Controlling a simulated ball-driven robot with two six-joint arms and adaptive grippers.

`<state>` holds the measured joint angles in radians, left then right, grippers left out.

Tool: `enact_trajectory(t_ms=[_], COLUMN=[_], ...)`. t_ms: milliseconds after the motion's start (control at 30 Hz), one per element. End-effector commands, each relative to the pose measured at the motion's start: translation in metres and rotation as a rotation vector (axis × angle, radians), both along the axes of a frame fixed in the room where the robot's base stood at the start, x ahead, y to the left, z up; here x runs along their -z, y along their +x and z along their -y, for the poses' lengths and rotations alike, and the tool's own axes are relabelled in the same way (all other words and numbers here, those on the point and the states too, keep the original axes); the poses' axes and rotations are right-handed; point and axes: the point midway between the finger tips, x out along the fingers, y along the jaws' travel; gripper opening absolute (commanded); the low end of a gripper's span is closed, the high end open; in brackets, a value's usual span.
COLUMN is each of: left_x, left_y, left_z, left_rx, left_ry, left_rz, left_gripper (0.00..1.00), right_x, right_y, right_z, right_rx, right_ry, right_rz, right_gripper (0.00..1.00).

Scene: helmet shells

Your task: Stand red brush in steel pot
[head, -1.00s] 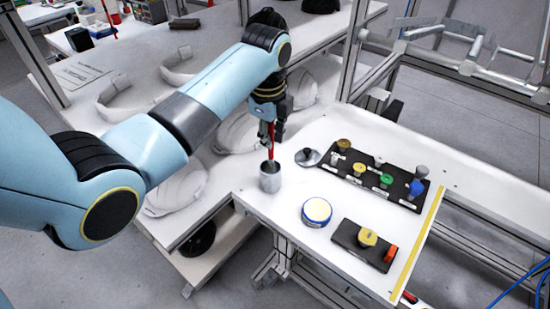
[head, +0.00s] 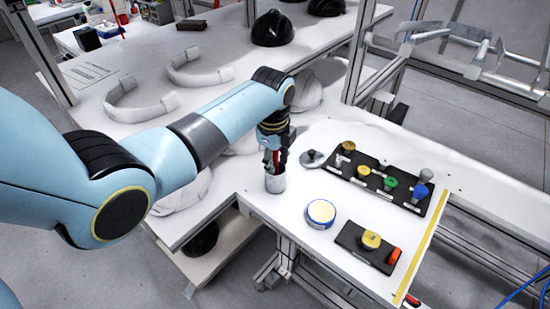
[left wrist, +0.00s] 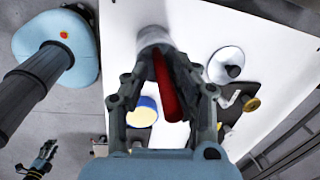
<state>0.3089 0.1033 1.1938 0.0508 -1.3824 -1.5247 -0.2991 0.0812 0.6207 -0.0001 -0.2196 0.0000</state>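The steel pot (head: 275,184) stands upright near the left corner of the white table. It also shows in the left wrist view (left wrist: 154,37). The red brush (head: 268,158) has its lower end in the pot mouth. In the left wrist view, its handle (left wrist: 168,92) rises tilted between my left fingers. My left gripper (head: 274,164) is just above the pot. Its fingers (left wrist: 172,68) stand apart around the handle, with a gap on the right side. My right gripper (left wrist: 42,156) shows small at the lower left of the wrist view; its finger state is unclear.
A grey lid (head: 312,159) lies behind the pot. A round tin (head: 320,213) with a pale top stands in front. A black rack (head: 385,185) of coloured knobs and a small black block (head: 367,248) are to the right. White helmet shells (head: 185,190) lie left.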

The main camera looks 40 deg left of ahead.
Motion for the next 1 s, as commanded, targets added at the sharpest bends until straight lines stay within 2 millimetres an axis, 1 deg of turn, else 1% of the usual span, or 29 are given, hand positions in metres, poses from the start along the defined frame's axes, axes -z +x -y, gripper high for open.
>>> enact_trajectory(t_ms=[300,367,433,567,800,900,1000], left_x=[-0.001,-0.004,-0.011,-0.035,-0.088,-0.105,-0.115], left_y=[0.000,0.000,0.000,-0.003,-0.009,-0.011,-0.013], left_z=[0.000,0.000,0.000,0.002,0.004,0.005,0.006], left_rx=[0.000,0.000,0.000,0.001,0.000,0.000,-0.001], left_ry=[0.000,0.000,0.000,0.001,0.001,0.001,0.000], left_rz=[0.000,0.000,0.003,0.005,0.005,0.003,0.002], left_gripper=[0.36,0.36,0.36,0.36,0.36,0.36,0.36], right_x=[-0.001,-0.002,-0.002,-0.004,-0.003,-0.002,-0.002], right_y=[-0.001,-0.001,-0.001,-0.001,-0.002,-0.002,-0.002], right_z=[0.001,0.001,0.001,0.001,-0.001,-0.002,-0.003], right_rx=[-0.001,-0.001,-0.001,-0.001,0.000,0.001,0.002], right_ry=[-0.002,-0.002,-0.001,-0.001,0.001,0.002,0.004], right_rz=[-0.002,-0.002,-0.002,-0.003,-0.003,-0.003,-0.003], right_gripper=[0.40,0.40,0.40,0.40,0.40,0.40,0.40])
